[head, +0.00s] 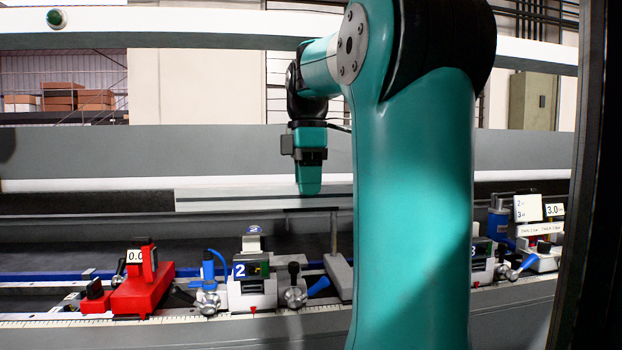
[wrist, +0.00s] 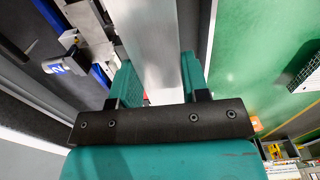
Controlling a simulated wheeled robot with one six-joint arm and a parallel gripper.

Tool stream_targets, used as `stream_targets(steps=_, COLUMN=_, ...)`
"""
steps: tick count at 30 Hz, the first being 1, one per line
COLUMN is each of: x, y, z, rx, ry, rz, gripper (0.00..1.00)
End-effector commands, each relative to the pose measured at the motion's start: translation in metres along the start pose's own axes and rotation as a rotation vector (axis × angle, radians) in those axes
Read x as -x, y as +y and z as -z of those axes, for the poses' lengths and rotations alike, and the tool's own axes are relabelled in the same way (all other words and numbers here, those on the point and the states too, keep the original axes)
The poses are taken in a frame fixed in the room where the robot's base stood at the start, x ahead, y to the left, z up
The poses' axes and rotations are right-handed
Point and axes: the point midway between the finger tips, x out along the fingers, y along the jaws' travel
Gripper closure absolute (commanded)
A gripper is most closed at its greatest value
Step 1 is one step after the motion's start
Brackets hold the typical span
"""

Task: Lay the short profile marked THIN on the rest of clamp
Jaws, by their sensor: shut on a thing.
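A silver profile (head: 255,200) hangs level in the air above the machine bed. It also shows in the wrist view (wrist: 153,45), running lengthwise away between the teal fingers. My gripper (head: 310,188) is shut on it, near its visible right part; my arm hides what lies further right. In the wrist view my gripper (wrist: 158,82) has one finger on each side of the profile. I cannot read any THIN mark on it. The clamp numbered 2 (head: 250,285) stands below and left of my gripper; it also shows in the wrist view (wrist: 68,64). The clamp numbered 3 (head: 482,262) is partly behind my arm.
A red stop (head: 142,290) with a display stands left of clamp 2. A grey stand with a thin post (head: 338,270) rises right of clamp 2. Blue-handled levers (head: 318,287) stick out along the rail. A label block (head: 538,231) stands at the right. A dark frame post (head: 592,180) edges the right.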

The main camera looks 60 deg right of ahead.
Motion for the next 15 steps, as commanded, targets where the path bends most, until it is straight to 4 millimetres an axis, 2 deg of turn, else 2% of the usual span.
stream_targets(steps=15, x=0.002, y=0.066, z=0.000, rx=-0.001, ry=0.000, rz=0.000, gripper=0.90)
